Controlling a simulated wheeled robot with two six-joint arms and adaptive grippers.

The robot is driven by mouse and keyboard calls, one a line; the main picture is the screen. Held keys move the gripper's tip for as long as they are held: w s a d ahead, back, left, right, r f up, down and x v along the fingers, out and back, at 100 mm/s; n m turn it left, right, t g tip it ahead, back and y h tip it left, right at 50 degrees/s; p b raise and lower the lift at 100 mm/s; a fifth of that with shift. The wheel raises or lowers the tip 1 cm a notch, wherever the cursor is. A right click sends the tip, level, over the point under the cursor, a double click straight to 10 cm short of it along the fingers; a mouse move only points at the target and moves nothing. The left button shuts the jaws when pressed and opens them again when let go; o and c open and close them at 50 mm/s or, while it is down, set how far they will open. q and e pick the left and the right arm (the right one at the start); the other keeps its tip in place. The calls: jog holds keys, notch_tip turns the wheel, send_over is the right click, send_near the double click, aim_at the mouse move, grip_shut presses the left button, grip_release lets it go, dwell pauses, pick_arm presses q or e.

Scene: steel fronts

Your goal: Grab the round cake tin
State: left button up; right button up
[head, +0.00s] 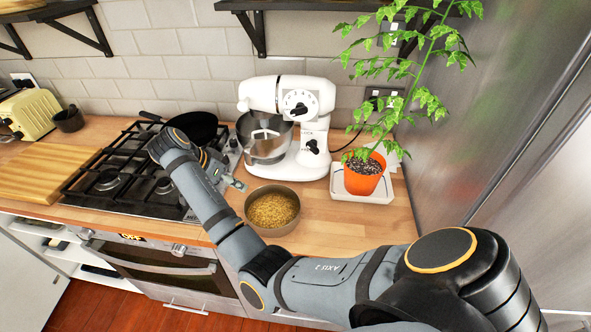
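The round cake tin (276,232) is a grey-brown metal tin on the wooden counter, just right of the stove. It holds a golden, grainy filling. My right arm reaches across the front of the view from the lower right. My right gripper (237,181) is just behind and to the left of the tin, above the counter beside the stove, and appears apart from it. Its fingers are small and partly hidden by the wrist, so I cannot tell whether they are open or shut. My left gripper is not in view.
A white stand mixer (312,160) with a steel bowl stands behind the tin. An orange plant pot (363,178) on a white tray (345,194) is to the right. A black pan (197,127) sits on the stove (107,196). Counter right of the tin is clear.

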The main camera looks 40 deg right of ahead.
aim_at(250, 195)
jog(key=x, duration=0.1)
jog(key=p+x, duration=0.1)
jog(key=x, duration=0.2)
jog(key=shift+a+f, duration=0.1)
jog(key=shift+f, duration=0.4)
jog(key=p+x, duration=0.2)
jog(key=x, duration=0.2)
jog(key=shift+w+f, duration=0.15)
jog(key=shift+f, duration=0.1)
jog(key=c, duration=0.6)
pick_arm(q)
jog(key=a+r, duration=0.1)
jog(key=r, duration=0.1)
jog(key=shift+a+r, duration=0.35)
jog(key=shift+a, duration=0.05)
pick_arm(e)
grip_shut()
